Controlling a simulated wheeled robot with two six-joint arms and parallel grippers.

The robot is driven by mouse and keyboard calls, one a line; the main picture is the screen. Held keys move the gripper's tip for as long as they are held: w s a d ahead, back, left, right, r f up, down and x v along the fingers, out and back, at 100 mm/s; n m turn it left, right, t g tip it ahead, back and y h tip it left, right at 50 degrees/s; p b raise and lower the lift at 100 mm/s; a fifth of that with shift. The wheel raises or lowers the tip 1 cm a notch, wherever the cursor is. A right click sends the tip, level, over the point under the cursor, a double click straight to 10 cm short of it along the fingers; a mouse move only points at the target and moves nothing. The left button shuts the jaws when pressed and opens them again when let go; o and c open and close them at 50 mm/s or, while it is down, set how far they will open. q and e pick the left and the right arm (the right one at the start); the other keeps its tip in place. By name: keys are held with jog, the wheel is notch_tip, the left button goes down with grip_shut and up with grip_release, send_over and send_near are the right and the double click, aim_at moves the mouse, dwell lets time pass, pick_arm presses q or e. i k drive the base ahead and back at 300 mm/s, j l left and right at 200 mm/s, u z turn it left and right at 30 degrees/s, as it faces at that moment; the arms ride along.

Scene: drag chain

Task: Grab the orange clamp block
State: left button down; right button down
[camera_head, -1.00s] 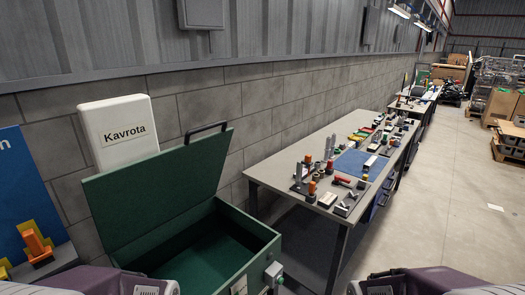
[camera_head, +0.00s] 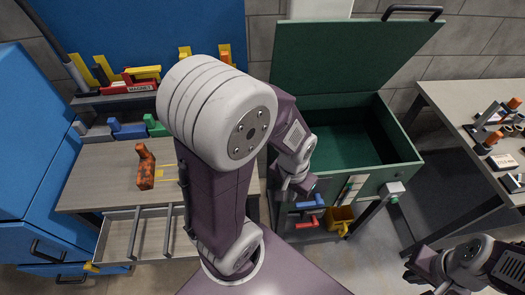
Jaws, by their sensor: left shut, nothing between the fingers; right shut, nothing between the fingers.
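The orange clamp block (camera_head: 146,168), speckled with dark marks and with an upright knob at its back end, lies on the grey workbench top (camera_head: 95,180) at the left. My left arm rises through the middle of the view and bends over to the right. My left gripper (camera_head: 287,192) is shut and empty in front of the green chest, well to the right of the block. My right gripper (camera_head: 412,272) is shut and empty at the lower right, far from the block. The lower part of my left arm hides the bench's right side.
An open drawer (camera_head: 120,240) juts from the bench front. Blue and green bins (camera_head: 128,130) and a rack of yellow and red tools (camera_head: 135,86) stand behind the block. A green chest (camera_head: 405,155) with its lid raised stands right of centre. Another table (camera_head: 445,100) stands at the far right.

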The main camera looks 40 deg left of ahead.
aim_at(146, 170)
jog(key=u, duration=2.75)
